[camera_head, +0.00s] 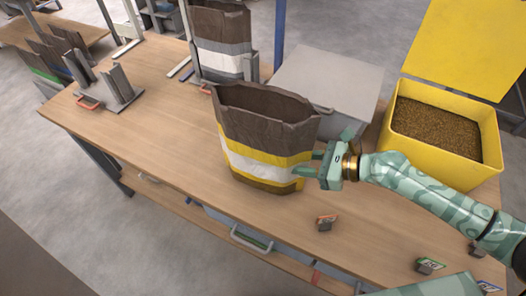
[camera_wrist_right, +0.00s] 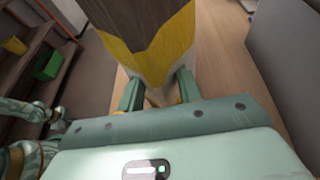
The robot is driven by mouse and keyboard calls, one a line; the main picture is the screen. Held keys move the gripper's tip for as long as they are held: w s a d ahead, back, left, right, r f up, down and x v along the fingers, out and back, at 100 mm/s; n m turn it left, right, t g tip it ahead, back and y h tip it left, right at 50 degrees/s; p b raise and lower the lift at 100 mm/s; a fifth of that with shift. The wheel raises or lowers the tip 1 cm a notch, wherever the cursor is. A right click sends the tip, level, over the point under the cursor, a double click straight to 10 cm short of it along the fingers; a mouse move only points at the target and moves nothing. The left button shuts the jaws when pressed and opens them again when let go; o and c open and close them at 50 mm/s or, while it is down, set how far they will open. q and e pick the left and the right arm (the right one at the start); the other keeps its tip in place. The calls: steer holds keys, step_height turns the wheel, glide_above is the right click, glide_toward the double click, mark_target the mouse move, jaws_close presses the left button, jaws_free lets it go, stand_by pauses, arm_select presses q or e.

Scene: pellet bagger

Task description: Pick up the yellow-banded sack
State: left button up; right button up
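The yellow-banded sack (camera_head: 262,136) is brown with yellow and white bands and an open top. It stands upright on the wooden table. My right gripper (camera_head: 308,163) is at the sack's right side, low at the band height. In the right wrist view the sack (camera_wrist_right: 148,50) rises between the two fingers of my right gripper (camera_wrist_right: 158,90), one finger on each side of its edge. I cannot tell whether the fingers press on it. The sack's lower side is partly hidden by the gripper. My left gripper is not in view.
A grey-banded sack (camera_head: 222,45) stands behind on the table (camera_head: 150,115). A grey box (camera_head: 325,85) is behind right, and a yellow bin of brown pellets (camera_head: 440,155) at the right. Small tagged blocks (camera_head: 326,222) lie near the front edge.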

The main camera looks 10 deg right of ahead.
steer(key=shift+x, duration=0.9)
jaws_close()
steer(key=shift+r, duration=0.1)
steer(key=shift+r, duration=0.1)
